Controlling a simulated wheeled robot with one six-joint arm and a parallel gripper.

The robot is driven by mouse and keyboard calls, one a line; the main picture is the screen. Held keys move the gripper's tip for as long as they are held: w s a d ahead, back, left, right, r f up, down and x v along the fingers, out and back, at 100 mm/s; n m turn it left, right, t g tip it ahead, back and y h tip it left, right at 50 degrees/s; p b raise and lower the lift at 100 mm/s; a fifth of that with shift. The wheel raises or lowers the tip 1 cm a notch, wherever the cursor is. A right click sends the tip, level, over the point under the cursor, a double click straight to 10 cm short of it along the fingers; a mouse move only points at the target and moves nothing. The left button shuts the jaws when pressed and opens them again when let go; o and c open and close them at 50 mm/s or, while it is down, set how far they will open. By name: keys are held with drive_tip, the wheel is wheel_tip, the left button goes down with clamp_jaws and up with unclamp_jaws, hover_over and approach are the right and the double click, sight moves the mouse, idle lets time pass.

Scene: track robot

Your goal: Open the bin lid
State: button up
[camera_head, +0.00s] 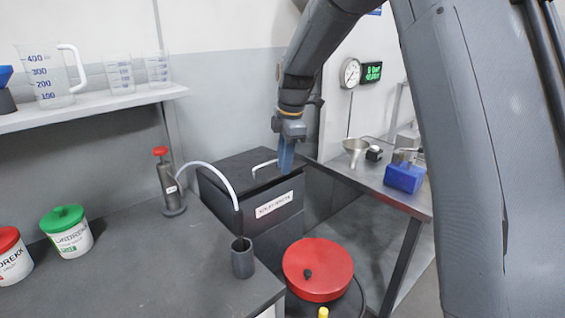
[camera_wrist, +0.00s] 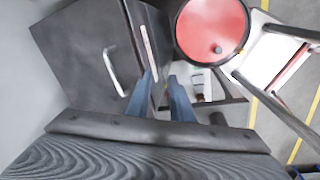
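The bin (camera_head: 262,222) is a dark grey box with a white label on its front, standing between the two benches. Its flat dark lid (camera_head: 232,165) looks shut and carries a pale bar handle (camera_head: 265,164). My gripper (camera_head: 285,168) points down near the handle's right end, over the front part of the lid. In the wrist view, my gripper (camera_wrist: 163,80) shows two blue fingers apart with nothing between them. The handle (camera_wrist: 113,72) lies left of both fingers, apart from them in that picture. The label (camera_wrist: 148,47) lies close to the left fingertip.
A red round lid (camera_head: 318,268) sits in front of the bin. A pump with a red knob (camera_head: 168,182) and white hose stands left, near a grey cup (camera_head: 243,262). The left bench's middle is clear.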

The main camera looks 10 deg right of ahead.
drive_tip(key=w+d+n+t+b, duration=0.1)
drive_tip(key=d, duration=0.1)
drive_tip(key=w+d+f+n+t+h+b, duration=0.1)
drive_tip(key=d, duration=0.2)
drive_tip(key=w+d+n+t+b, duration=0.1)
drive_tip(key=w+d, duration=0.1)
drive_tip(key=shift+d+f+n+t+h+b, duration=0.2)
drive_tip(key=shift+f+n+t+h+b, duration=0.1)
drive_tip(key=shift+f+n+t+h, duration=0.1)
clamp_jaws()
drive_tip(key=n+t+y+b, duration=0.5)
drive_tip(key=n+y+b, duration=0.35)
drive_tip(key=n, duration=0.95)
approach(268, 179)
drive_tip(key=shift+h, duration=0.25)
drive_tip(key=w+a, duration=0.1)
drive_tip(key=w, duration=0.1)
drive_tip(key=w+a+f, duration=0.1)
drive_tip(key=w+a, duration=0.3)
drive_tip(key=w, duration=0.1)
drive_tip(key=shift+a+f, duration=0.25)
drive_tip(key=shift+f, duration=0.1)
